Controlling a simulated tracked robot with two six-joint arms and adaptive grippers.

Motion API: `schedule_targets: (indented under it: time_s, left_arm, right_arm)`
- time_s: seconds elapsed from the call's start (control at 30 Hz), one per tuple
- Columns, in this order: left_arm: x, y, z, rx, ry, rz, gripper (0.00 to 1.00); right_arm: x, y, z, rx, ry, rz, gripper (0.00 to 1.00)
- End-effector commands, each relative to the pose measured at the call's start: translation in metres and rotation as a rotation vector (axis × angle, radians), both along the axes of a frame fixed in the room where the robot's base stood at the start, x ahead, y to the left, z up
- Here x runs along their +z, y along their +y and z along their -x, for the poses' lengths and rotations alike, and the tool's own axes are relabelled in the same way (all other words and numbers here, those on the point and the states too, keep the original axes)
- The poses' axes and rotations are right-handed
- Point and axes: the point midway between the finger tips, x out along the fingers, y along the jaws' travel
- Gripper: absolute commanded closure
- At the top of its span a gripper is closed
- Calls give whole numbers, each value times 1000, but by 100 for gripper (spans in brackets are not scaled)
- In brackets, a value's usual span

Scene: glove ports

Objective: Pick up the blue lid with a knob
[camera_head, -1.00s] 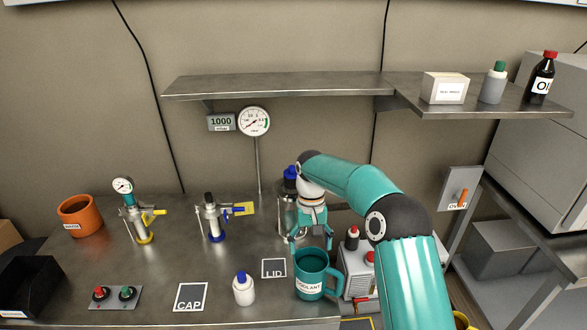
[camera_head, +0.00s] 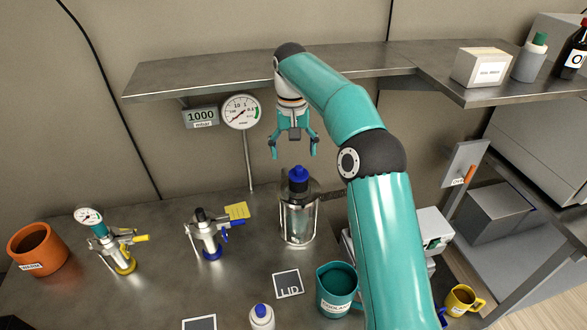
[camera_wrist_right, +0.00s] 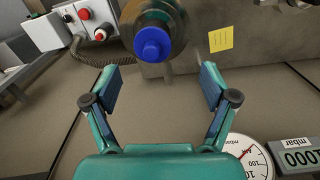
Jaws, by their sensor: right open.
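The blue lid with a knob (camera_head: 299,182) sits on top of an upright clear glass vessel (camera_head: 298,222) in a metal frame on the bench. My right gripper (camera_head: 294,153) is open and empty, pointing down above the lid and apart from it. In the right wrist view, the blue knob (camera_wrist_right: 152,45) shows beyond the open fingers of my right gripper (camera_wrist_right: 160,78), near the top of the picture. My left gripper is not in view.
A teal mug (camera_head: 337,290) and a label plate marked LID (camera_head: 288,285) are in front of the vessel. A valve fitting (camera_head: 207,235) stands left of it. A round gauge (camera_head: 241,112) and the metal shelf (camera_head: 200,76) are behind.

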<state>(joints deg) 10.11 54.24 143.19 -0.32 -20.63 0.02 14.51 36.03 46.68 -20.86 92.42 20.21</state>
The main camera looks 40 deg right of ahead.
Motion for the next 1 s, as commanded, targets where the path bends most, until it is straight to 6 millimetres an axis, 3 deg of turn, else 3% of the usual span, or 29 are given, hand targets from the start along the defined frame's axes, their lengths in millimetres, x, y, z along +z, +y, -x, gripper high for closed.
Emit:
schedule_targets:
  time_s: [0.5,0.8,1.0]
  left_arm:
    - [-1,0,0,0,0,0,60]
    - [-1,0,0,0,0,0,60]
    - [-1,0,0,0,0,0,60]
  right_arm:
    - [-59,-18,10,-25,4,-2,16]
    - [-65,-18,10,-27,1,-1,16]
    - [-65,-18,11,-27,1,-1,47]
